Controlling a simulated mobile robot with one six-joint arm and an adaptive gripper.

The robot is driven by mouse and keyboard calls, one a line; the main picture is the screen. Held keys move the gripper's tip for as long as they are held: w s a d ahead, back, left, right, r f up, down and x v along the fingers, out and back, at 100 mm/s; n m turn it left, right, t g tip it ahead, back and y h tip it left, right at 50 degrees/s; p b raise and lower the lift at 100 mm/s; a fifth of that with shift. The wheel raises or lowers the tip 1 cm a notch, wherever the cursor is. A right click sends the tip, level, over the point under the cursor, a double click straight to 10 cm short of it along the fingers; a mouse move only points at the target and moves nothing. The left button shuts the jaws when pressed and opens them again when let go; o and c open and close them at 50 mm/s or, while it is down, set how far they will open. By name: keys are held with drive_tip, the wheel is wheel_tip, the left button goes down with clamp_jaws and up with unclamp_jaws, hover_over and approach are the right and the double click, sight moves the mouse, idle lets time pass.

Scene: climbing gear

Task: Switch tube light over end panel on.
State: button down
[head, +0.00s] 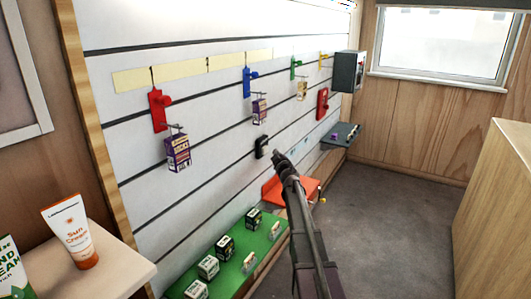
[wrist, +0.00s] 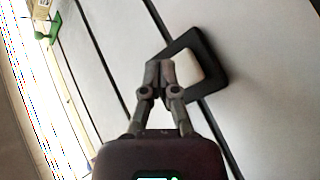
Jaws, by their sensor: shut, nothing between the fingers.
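A wall switch with a black frame and a cream rocker (wrist: 190,68) is on the white slatted panel in the wrist view. In the head view its dark frame (head: 261,147) shows small on the panel. My gripper (wrist: 160,73) is shut and empty. Its fingertips overlap the left side of the switch in the wrist view; I cannot tell whether they touch it. In the head view my gripper (head: 279,158) is just right of the switch. A bright strip (head: 332,3) at the top edge is cut off; I cannot tell whether it is the tube light.
Colored hooks, such as the red one (head: 158,108), stick out of the panel, some with hanging boxes (head: 177,152). A green shelf (head: 225,262) with small boxes, an orange shelf (head: 292,189) and a grey shelf (head: 342,135) project below. Carpet (head: 390,220) is clear to the right.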

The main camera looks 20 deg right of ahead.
drive_tip(key=shift+s+d, duration=0.6)
drive_tip(key=shift+s, duration=0.2)
drive_tip(key=shift+s+d, duration=0.6)
drive_tip(key=shift+s, duration=0.15)
drive_tip(key=s+a+f+m+g, duration=0.3)
drive_tip(key=s+a+f+g, duration=0.25)
drive_tip(key=s+a, duration=0.4)
drive_tip(key=s+a+f+m+g, duration=0.3)
drive_tip(key=s+a+f+g, duration=0.3)
drive_tip(key=s, duration=0.6)
drive_tip(key=s+a+f+m+g, duration=0.3)
drive_tip(key=s+a+f+g, duration=0.1)
drive_tip(key=s+a+f, duration=0.5)
drive_tip(key=s+a+r+g+y+p, duration=0.1)
drive_tip(key=s+a+r+g+y, duration=0.15)
drive_tip(key=s+a, duration=0.4)
wheel_tip(320, 180, up, 18)
drive_tip(key=s+d+p, duration=0.1)
drive_tip(key=p, duration=1.8)
drive_tip(key=shift+s+d+r+n+g, duration=0.15)
drive_tip(key=shift+s+r+n+g, duration=0.15)
drive_tip(key=shift+s+n, duration=0.1)
